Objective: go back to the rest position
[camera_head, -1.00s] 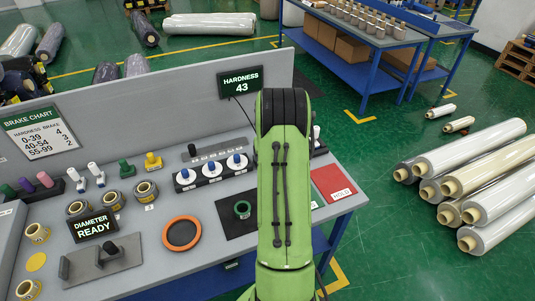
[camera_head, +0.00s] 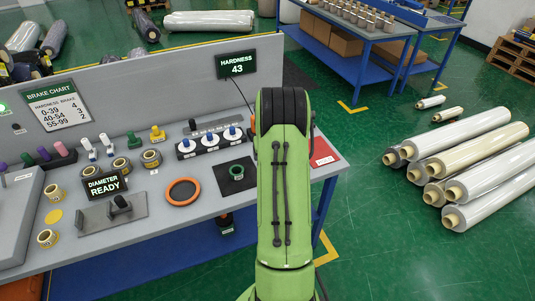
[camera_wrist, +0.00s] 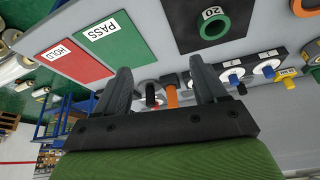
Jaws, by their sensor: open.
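My green arm stands upright in the middle of the head view and hides my gripper there. In the wrist view my gripper (camera_wrist: 160,68) has its two dark fingers wide apart, with nothing held between them. It hangs over the grey bench (camera_head: 160,218), clear of its top. Beyond the fingers, an orange part (camera_wrist: 171,96) and a red-and-black part show on the bench side, too partly seen to name. A green-rimmed ring (camera_head: 236,172) lies on a black mat (camera_head: 222,184), left of my arm.
A green PASS sheet (camera_wrist: 115,49) and a red HOLD sheet (camera_wrist: 67,55) lie near the bench edge. A dial panel (camera_head: 186,152), an orange ring (camera_head: 183,204) and several small rolls share the bench. Large wrapped rolls (camera_head: 490,148) lie on the floor at right. Green floor between is clear.

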